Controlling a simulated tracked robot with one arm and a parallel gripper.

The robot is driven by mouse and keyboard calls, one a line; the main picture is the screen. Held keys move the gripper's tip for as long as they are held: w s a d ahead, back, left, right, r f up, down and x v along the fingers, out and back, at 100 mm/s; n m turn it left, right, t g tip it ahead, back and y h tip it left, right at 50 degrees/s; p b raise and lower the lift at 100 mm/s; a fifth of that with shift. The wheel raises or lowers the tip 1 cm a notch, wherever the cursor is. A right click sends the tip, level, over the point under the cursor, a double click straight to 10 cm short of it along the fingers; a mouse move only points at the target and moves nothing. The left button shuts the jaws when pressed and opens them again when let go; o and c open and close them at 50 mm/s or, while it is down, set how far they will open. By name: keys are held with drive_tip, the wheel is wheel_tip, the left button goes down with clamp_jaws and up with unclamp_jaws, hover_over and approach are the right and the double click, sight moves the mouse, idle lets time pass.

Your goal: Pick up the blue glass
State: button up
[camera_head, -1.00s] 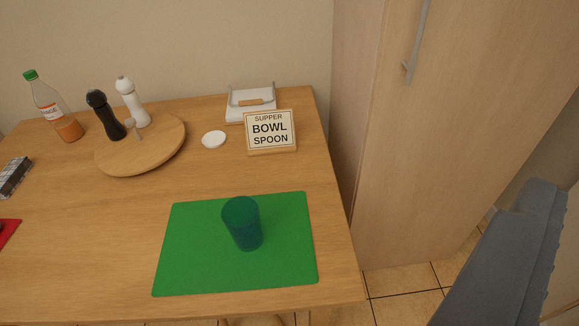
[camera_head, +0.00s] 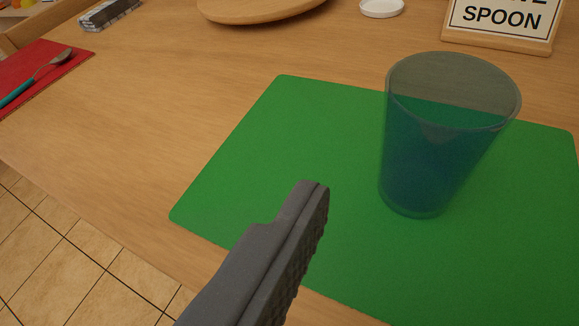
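The blue glass (camera_head: 440,150) stands upright on the green placemat (camera_head: 310,130), right of the middle of the view. It is see-through and empty, darker blue toward its base. One dark grey finger of my gripper (camera_head: 285,245) shows at the lower middle, left of the glass and nearer to me. Its ridged inner face is bare and points right, and no other finger lies against it, so the gripper is open. The other finger is out of view. The visible finger appears apart from the glass.
A sign (camera_head: 500,20) and a white lid (camera_head: 381,8) are behind the glass. A round wooden board (camera_head: 255,10) is at the back. A red mat (camera_head: 40,75) with a spoon (camera_head: 35,77) lies at left. The table edge and tiled floor (camera_head: 60,250) are lower left.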

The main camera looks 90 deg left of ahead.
sight(453, 147)
drive_tip(key=b+x, duration=0.2)
drive_tip(key=x, duration=0.6)
drive_tip(key=shift+w+a+f, duration=0.1)
drive_tip(key=shift+a+f, duration=0.15)
drive_tip(key=shift+a, duration=0.05)
drive_tip(key=shift+s+b+x, duration=0.2)
drive_tip(key=shift+b+x, duration=0.65)
drive_tip(key=shift+x, duration=1.7)
drive_tip(key=shift+a, duration=0.1)
drive_tip(key=c, duration=1.2)
